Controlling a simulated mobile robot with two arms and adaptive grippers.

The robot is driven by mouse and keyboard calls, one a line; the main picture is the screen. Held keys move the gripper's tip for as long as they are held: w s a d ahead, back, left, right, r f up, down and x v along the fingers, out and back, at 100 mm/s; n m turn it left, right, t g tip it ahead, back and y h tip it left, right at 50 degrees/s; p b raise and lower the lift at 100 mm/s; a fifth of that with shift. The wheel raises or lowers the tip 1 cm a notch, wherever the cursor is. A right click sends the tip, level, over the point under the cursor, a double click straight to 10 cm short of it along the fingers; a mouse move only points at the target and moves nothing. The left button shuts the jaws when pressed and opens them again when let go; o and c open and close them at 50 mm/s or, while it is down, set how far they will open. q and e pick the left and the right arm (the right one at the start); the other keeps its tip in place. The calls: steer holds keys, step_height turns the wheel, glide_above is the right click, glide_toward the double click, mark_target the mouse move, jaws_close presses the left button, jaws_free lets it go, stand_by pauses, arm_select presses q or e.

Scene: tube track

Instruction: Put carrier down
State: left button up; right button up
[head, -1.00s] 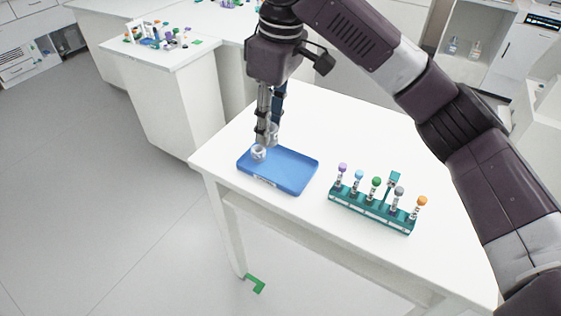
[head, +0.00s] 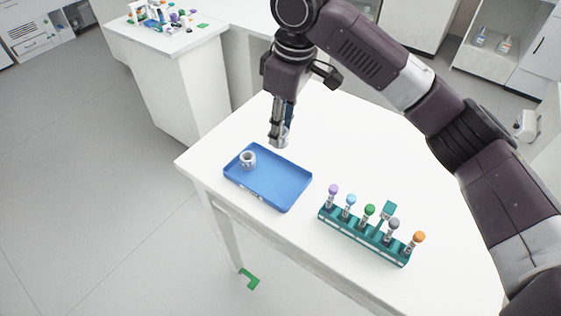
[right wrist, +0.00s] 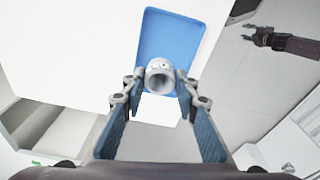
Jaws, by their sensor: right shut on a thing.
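My right gripper (head: 279,143) is above the far edge of the blue tray (head: 292,197), pointing down. It is shut on a small grey-white ring-shaped carrier (head: 277,142). In the right wrist view the carrier (right wrist: 158,84) is between the fingertips (right wrist: 158,88), with the blue tray (right wrist: 166,40) behind it. A similar white ring-shaped carrier (head: 247,159) stands in the far left part of the tray, apart from the gripper. The held carrier's underside is hard to make out. A dark gripper (right wrist: 253,36), which seems to be my left, shows small in the right wrist view.
A teal rack (head: 364,238) with several colour-capped tubes stands on the white table (head: 225,135), to the right of the tray. Most of the tray floor is empty. A side bench (head: 165,50) with small items is at the back left.

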steer(key=f, duration=0.5)
steer(key=f+p, duration=0.1)
steer(key=f, duration=0.1)
steer(key=shift+w+d+f, duration=0.2)
steer(key=shift+d+f, duration=0.1)
steer(key=shift+f, duration=0.25)
step_height(320, 180, down, 4)
steer(key=shift+f+p, duration=0.2)
steer(key=shift+p, duration=0.4)
steer(key=shift+a, duration=0.1)
steer(key=shift+s+f, duration=0.1)
steer(key=o, duration=0.9)
steer(key=shift+c, duration=0.2)
